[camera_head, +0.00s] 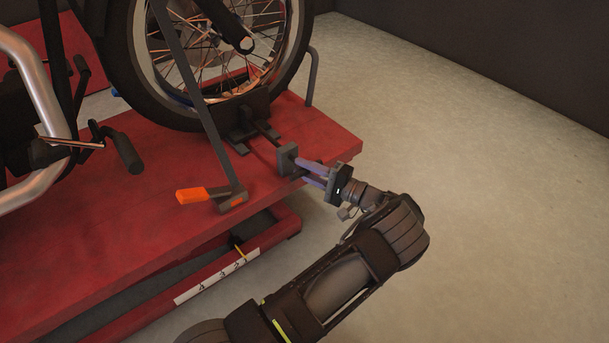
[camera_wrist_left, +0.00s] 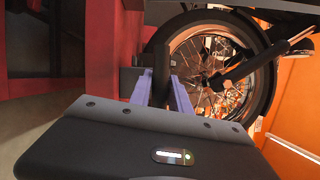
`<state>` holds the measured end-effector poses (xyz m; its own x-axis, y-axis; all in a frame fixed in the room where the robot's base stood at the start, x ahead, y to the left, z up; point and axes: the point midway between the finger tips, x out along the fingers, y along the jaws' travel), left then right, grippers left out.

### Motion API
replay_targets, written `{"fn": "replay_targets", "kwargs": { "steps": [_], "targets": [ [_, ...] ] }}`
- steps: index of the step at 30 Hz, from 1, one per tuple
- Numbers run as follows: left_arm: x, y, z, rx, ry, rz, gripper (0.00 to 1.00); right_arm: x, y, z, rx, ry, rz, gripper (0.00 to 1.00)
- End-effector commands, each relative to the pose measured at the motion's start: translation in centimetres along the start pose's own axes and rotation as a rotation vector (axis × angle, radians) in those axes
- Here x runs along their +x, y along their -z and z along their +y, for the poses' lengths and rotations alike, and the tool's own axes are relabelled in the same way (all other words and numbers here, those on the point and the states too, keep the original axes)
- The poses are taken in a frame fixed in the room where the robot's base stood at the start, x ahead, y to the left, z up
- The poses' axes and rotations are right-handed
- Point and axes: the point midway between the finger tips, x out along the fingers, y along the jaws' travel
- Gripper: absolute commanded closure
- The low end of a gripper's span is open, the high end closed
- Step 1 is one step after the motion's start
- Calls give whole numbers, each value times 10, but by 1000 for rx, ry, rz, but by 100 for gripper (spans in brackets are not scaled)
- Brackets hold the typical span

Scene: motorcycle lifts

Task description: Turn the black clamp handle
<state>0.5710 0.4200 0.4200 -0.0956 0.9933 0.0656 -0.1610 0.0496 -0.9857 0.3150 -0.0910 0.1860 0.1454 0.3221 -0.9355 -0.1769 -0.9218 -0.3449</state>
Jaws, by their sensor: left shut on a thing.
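My left gripper (camera_head: 304,171) reaches in from the lower right, at the front edge of the red lift platform. Its two purple fingers are shut on the black clamp handle (camera_wrist_left: 161,72), a dark bar that stands between them in the left wrist view. In the head view the handle is mostly hidden by the fingers. A dark clamp block (camera_head: 286,158) sits just beyond the fingertips, with a rod running back to the wheel chock (camera_head: 250,128). The left gripper also shows in the wrist view (camera_wrist_left: 161,90). My right gripper is not in view.
A motorcycle front wheel (camera_head: 118,70) stands in the chock on the red platform (camera_head: 130,235). A grey bar (camera_head: 313,78) rises at the far edge. The floor at right is clear.

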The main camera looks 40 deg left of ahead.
Motion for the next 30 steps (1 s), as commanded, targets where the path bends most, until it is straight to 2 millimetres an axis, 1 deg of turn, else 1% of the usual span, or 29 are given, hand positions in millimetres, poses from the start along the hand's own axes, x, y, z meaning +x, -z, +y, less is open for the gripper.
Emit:
{"fn": "replay_targets", "kwargs": {
  "steps": [3,16,17,18,24,30],
  "targets": [
    [-1,0,2,30,10,2,100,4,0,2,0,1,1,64],
    [0,0,1,44,15,3,100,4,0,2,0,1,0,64],
    [0,0,1,44,15,2,75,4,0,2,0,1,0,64],
    [0,0,1,44,15,2,72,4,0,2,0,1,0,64],
    [0,0,1,41,15,2,56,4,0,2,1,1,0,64],
    [0,0,0,40,15,1,56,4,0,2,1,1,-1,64]
  ]
}}
